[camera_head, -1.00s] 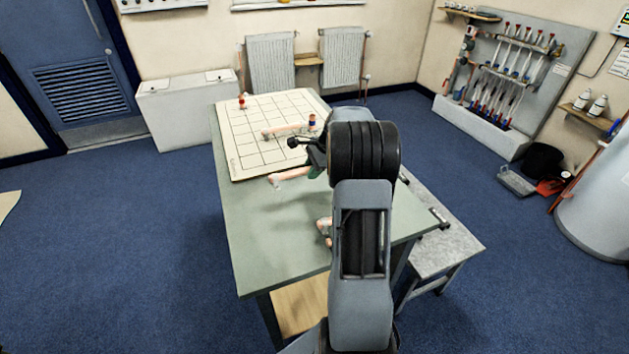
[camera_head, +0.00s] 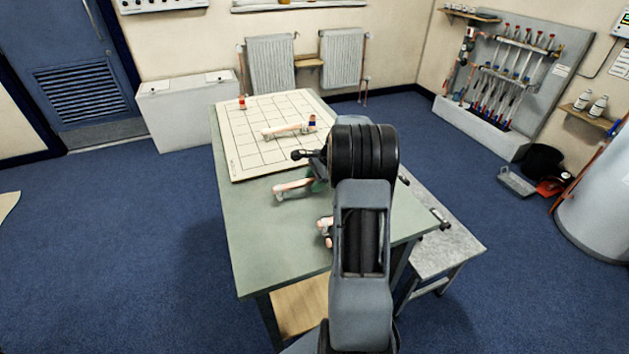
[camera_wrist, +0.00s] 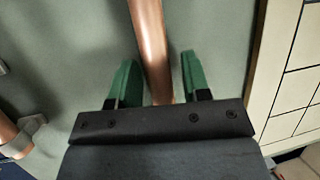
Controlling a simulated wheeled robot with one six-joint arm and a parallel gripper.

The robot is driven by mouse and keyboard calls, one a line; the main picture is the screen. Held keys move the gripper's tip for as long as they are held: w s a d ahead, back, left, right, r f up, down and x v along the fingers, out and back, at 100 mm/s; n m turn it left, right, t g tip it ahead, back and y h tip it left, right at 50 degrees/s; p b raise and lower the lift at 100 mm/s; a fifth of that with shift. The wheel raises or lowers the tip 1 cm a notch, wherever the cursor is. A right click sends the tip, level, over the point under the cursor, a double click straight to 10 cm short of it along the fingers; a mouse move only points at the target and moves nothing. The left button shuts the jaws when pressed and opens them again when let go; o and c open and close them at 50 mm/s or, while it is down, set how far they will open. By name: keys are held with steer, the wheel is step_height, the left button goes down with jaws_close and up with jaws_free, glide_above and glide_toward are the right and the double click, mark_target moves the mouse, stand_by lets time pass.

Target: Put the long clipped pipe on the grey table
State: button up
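A long copper pipe (camera_head: 298,185) with a pale fitting at its left end appears to lie on the grey-green table (camera_head: 252,225), just in front of the white grid board. In the wrist view the copper pipe (camera_wrist: 149,40) runs between the two green fingers of my gripper (camera_wrist: 159,72). The fingers stand apart, with a gap on each side of the pipe. In the head view only a bit of green finger (camera_head: 319,186) shows; my arm hides the rest and the pipe's right end.
The white grid board (camera_head: 245,155) holds another pipe (camera_head: 285,131) and a red-topped fitting (camera_head: 242,103). More copper pieces (camera_head: 325,226) lie nearer on the table, partly behind my arm. A low grey bench (camera_head: 450,248) stands to the right. The table's left front is clear.

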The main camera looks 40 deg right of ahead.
steer(key=shift+o, duration=0.2)
steer(key=p+v, duration=0.1)
steer(key=v, duration=1.1)
steer(key=s+a+r+n+g+h, duration=0.1)
steer(key=s+a+r+n, duration=0.15)
steer(key=a+n, duration=0.45)
steer(key=s+a+r+n+h, duration=0.1)
steer(key=s+a+n, duration=0.2)
steer(key=a, duration=0.8)
steer(key=s+a+f+n+h, duration=0.1)
steer(key=s+a+f+n, duration=0.3)
steer(key=s+a+n, duration=0.6)
steer(key=shift+s+a+t+h, duration=0.2)
steer(key=shift+s+t+h, duration=0.2)
steer(key=shift+s, duration=0.2)
